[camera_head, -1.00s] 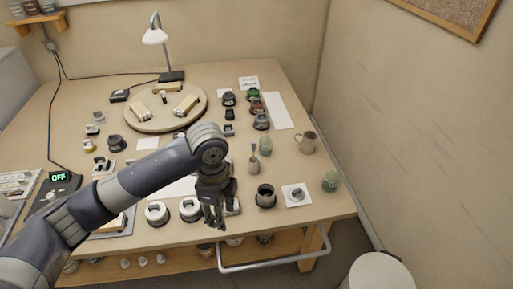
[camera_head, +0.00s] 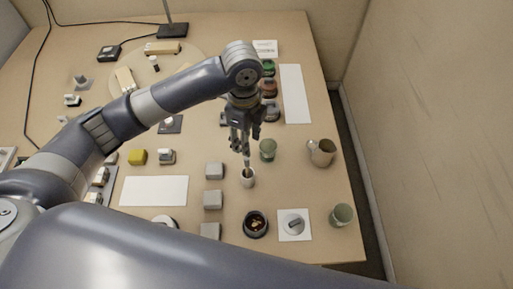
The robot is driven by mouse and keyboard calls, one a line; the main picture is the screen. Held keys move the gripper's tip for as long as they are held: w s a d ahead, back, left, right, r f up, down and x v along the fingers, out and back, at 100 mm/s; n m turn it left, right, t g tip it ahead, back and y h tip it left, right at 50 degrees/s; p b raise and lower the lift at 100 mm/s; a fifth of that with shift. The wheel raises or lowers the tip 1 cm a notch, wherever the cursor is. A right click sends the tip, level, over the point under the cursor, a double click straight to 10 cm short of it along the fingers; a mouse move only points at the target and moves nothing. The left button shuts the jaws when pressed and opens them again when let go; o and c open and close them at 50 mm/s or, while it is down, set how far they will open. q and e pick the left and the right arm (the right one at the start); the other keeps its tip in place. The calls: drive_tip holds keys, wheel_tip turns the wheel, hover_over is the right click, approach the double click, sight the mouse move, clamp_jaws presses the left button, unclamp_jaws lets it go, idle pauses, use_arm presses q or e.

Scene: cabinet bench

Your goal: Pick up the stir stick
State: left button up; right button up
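The stir stick (camera_head: 246,166) stands in a small light cup (camera_head: 248,180) in the middle right of the bench. Only a short lower length of it shows above the cup. My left gripper (camera_head: 245,152) points down right above this cup, with its fingers at the upper part of the stick. The fingers hide that part, so I cannot tell whether they are closed on it. My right gripper is not in view.
A green cup (camera_head: 268,149) stands close to the right of the gripper. A metal mug (camera_head: 322,152), another green cup (camera_head: 342,214) and a dark pot (camera_head: 256,224) stand around. Grey blocks (camera_head: 213,200) lie to the left. A white strip (camera_head: 295,94) lies behind.

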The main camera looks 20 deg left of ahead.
sight(247, 159)
use_arm(q)
drive_tip(key=shift+w+f, duration=0.1)
drive_tip(key=shift+f, duration=0.25)
drive_tip(key=f, duration=0.1)
drive_tip(key=s+f, duration=0.1)
drive_tip(key=f, duration=0.1)
drive_tip(key=shift+s+f+p, duration=0.1)
drive_tip(key=shift+f+p, duration=0.05)
drive_tip(key=shift+p, duration=0.15)
drive_tip(key=shift+f, duration=0.7)
wheel_tip(247, 159, down, 4)
drive_tip(key=shift+f+p, duration=0.15)
drive_tip(key=shift+p, duration=0.7)
drive_tip(key=shift+w+f, duration=0.2)
drive_tip(key=shift+f, duration=0.2)
drive_tip(key=shift+c, duration=0.4)
clamp_jaws()
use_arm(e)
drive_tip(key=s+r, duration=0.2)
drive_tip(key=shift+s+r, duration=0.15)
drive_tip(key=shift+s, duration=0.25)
